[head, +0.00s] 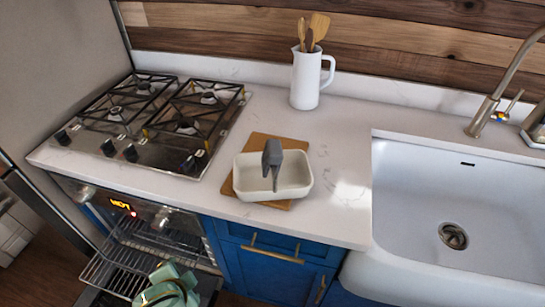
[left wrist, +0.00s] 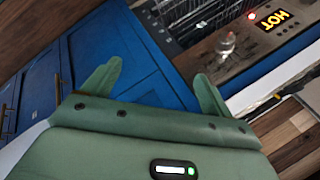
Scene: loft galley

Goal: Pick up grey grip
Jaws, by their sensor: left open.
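The grey grip (head: 272,160) is a dark grey handle-like thing standing up in a white rectangular dish (head: 303,187). Its lower end is inside the dish. The dish rests on a wooden board (head: 229,186) on the counter. My left gripper (head: 168,272) is green and shows low in the head view, in front of the oven, below and left of the dish. In the left wrist view its two fingers (left wrist: 157,82) are spread apart with nothing between them. The grip does not show in the left wrist view. My right gripper is not in view.
A gas hob (head: 150,115) is left of the dish. A white jug (head: 306,80) with wooden utensils stands behind. A sink (head: 455,190) is at right. The oven display (head: 122,204) reads HOT, with a wire rack (head: 115,270) below. Counter between dish and sink is clear.

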